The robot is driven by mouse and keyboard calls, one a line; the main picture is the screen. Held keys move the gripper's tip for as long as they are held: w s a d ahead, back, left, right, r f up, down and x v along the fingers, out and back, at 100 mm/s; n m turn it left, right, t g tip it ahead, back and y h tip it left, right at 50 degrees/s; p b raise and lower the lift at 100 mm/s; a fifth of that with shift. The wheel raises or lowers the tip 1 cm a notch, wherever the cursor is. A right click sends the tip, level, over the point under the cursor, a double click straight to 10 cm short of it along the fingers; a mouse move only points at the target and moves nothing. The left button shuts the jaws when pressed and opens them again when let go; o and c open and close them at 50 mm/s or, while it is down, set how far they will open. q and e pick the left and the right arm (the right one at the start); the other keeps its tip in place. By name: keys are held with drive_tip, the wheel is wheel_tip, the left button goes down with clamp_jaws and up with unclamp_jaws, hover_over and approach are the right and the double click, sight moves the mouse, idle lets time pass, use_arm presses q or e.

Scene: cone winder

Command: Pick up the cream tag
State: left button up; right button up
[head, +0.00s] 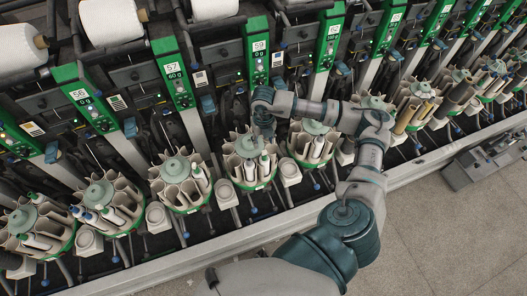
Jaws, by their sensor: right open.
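My right arm comes up from the bottom and bends back to the left. My right gripper (264,132) is open and points down over the round bobbin magazine (247,180) under unit 59. The magazine has cream-coloured pockets, and a few bobbins stand in them. I cannot pick out the cream tag for certain; it may be hidden by the gripper or too small to tell. I cannot tell whether the fingers touch anything. My left gripper is not in view.
Several similar magazines (181,195) stand in a row along the winder. Green unit panels (174,73) and white yarn cones (110,22) are behind them. A pale rail (225,243) runs along the front. A grey metal device (487,160) is at the right; the floor (440,225) is clear.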

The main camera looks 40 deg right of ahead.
sight(264, 153)
wheel_tip(264, 153, down, 2)
drive_tip(key=shift+w+f, duration=0.15)
drive_tip(key=shift+f, duration=0.05)
drive_tip(key=f, duration=0.1)
drive_tip(key=d+f+p, duration=0.1)
drive_tip(key=f, duration=0.3)
drive_tip(key=shift+w+d+f, duration=0.1)
drive_tip(key=shift+w+d, duration=0.15)
drive_tip(key=shift+w, duration=0.05)
drive_tip(key=shift+a+f, duration=0.1)
drive_tip(key=shift+f, duration=0.2)
drive_tip(key=shift+a, duration=0.35)
drive_tip(key=shift+c, duration=0.8)
drive_tip(key=shift+r, duration=0.1)
drive_tip(key=c, duration=0.6)
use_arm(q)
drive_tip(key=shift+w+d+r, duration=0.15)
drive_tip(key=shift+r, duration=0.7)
